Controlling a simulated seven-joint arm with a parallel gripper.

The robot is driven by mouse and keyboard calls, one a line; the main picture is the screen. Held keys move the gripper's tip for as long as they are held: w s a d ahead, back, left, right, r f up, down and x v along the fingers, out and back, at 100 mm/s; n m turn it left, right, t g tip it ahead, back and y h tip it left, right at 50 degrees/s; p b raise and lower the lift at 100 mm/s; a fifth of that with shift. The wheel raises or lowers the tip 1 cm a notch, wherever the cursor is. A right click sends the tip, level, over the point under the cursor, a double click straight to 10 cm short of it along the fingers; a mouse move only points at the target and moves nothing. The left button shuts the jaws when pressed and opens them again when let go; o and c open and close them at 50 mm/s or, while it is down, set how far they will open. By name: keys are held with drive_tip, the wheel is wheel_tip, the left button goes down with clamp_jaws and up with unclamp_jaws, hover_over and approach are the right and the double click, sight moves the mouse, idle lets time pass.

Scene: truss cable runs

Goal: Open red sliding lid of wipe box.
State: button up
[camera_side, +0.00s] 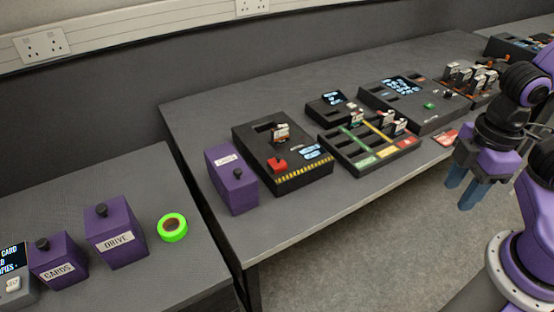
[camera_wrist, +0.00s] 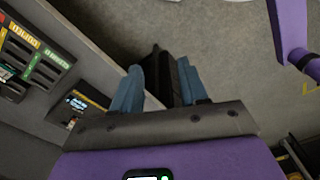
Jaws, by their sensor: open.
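No box marked as a wipe box can be read in either view. In the side view, a black box (camera_side: 300,178) has a red block (camera_side: 277,165) on its top, a slot behind it and a yellow-black striped front edge; I cannot tell whether the red block is a sliding lid. A small flat red item (camera_side: 445,137) lies near the table's front edge, left of my gripper. My gripper (camera_side: 463,188) is open and empty, its blue fingers pointing down beyond the table's front edge. In the wrist view my gripper (camera_wrist: 160,65) has grey floor below it.
A purple box (camera_side: 232,182) stands left of the black box. A coloured-lane tray (camera_side: 370,148) and a dark panel (camera_side: 415,105) stand to its right. Purple DRIVE (camera_side: 115,235) and CARDS (camera_side: 58,262) boxes and a green tape roll (camera_side: 172,228) are on the left table.

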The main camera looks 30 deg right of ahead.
drive_tip(key=w+a+r, duration=0.3)
drive_tip(key=w+a, duration=0.3)
drive_tip(key=w, duration=0.2)
drive_tip(key=m, duration=0.4)
hover_over(279, 155)
drive_tip(key=f, duration=0.1)
wheel_tip(279, 155, down, 17)
drive_tip(key=shift+s+a, duration=0.1)
clamp_jaws()
